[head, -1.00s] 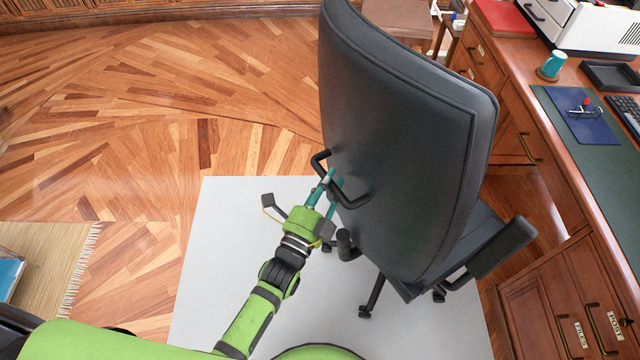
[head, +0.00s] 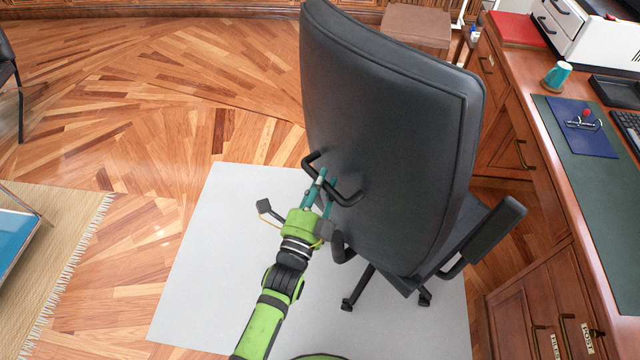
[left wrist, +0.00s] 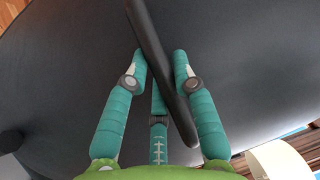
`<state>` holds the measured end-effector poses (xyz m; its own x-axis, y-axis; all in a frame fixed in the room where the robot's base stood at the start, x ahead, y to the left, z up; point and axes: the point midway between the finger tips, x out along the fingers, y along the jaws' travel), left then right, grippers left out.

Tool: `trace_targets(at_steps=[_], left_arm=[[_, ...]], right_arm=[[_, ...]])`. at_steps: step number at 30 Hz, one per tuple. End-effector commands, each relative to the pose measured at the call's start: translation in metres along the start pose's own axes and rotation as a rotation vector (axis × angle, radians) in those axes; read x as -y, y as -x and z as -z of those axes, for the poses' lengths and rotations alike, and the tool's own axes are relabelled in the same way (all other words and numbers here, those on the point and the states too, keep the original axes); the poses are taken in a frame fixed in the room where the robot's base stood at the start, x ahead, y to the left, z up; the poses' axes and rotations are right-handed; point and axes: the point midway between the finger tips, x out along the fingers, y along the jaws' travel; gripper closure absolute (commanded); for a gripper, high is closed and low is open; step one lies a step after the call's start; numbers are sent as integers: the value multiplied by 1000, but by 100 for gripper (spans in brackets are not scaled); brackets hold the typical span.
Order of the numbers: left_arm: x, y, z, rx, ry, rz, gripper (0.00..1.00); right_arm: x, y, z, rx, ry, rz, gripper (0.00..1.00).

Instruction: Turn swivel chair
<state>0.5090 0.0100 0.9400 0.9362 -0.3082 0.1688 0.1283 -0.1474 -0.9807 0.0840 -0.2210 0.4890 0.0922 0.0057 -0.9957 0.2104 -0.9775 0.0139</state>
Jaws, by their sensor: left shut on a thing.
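The black swivel chair (head: 400,150) stands with its back toward me, its seat and right armrest (head: 487,238) toward the desk. A black bar handle (head: 332,178) sticks out from the chair back. My left gripper (head: 325,185) is shut on this handle. In the left wrist view the handle (left wrist: 160,75) runs slantwise between the teal fingers, with the dark chair back (left wrist: 240,60) behind. The chair's castors show on the mat; part of its base is hidden by the back. My right gripper is not in view.
The chair stands on a pale floor mat (head: 215,260). A fringed rug (head: 60,235) lies left. Wood floor between is clear.

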Motion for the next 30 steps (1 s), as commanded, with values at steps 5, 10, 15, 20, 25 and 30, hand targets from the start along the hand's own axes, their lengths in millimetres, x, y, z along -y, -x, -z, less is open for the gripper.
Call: trace_targets(at_steps=[5,10,15,20,25,30], left_arm=[[-2,0,1,-1,-3,-4,100],[-1,0,0,0,-2,-4,62],[-1,0,0,0,-1,-2,62],[0,2,0,1,0,-1,62],[-2,21,0,2,0,-5,62],[-2,57,0,1,1,-6,62]], right_arm=[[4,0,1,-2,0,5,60],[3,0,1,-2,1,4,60],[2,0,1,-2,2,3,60],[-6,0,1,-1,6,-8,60],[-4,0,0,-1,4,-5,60],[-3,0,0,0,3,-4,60]])
